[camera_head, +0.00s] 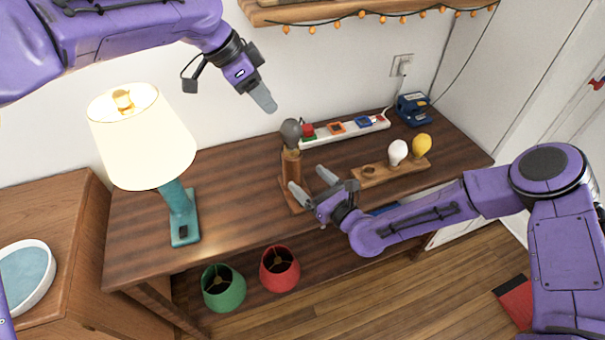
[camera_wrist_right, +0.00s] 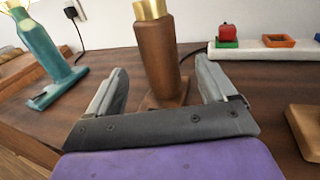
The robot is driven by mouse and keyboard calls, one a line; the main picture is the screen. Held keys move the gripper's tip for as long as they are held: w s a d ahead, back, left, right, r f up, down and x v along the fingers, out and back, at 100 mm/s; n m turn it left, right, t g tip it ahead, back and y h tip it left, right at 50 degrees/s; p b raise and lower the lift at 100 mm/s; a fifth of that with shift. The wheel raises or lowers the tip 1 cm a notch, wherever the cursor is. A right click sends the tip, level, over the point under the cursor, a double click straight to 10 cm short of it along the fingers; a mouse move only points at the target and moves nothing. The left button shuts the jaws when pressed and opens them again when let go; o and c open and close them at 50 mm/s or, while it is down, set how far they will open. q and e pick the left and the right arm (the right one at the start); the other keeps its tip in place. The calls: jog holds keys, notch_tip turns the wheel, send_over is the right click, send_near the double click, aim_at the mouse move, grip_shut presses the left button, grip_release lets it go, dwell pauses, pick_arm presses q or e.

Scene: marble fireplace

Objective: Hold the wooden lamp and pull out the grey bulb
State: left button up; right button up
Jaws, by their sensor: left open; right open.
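The wooden lamp (camera_head: 291,168) stands upright on the table with the grey bulb (camera_head: 291,131) seated in its top. In the right wrist view the lamp's wooden body (camera_wrist_right: 157,58) rises between the fingers, with its brass socket (camera_wrist_right: 150,9) at the top edge; the bulb is out of that view. My right gripper (camera_head: 308,180) is open, low at the lamp's front; its fingers (camera_wrist_right: 165,90) lie on both sides of the lamp with gaps. My left gripper (camera_head: 265,98) is above and left of the bulb, apart from it; its fingers overlap in the head view.
A teal lamp with a cream shade (camera_head: 142,135) stands left on the table (camera_head: 240,219). A wooden holder (camera_head: 385,172) with a white bulb (camera_head: 397,151) and a yellow bulb (camera_head: 421,144) stands right. A white power strip (camera_head: 347,131) lies behind. Green (camera_head: 222,290) and red (camera_head: 280,269) shades sit below.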

aim_at(290, 163)
jog(key=x, duration=0.8)
jog(key=shift+w+a, duration=0.25)
jog(key=c, duration=1.5)
jog(key=shift+o, duration=0.2)
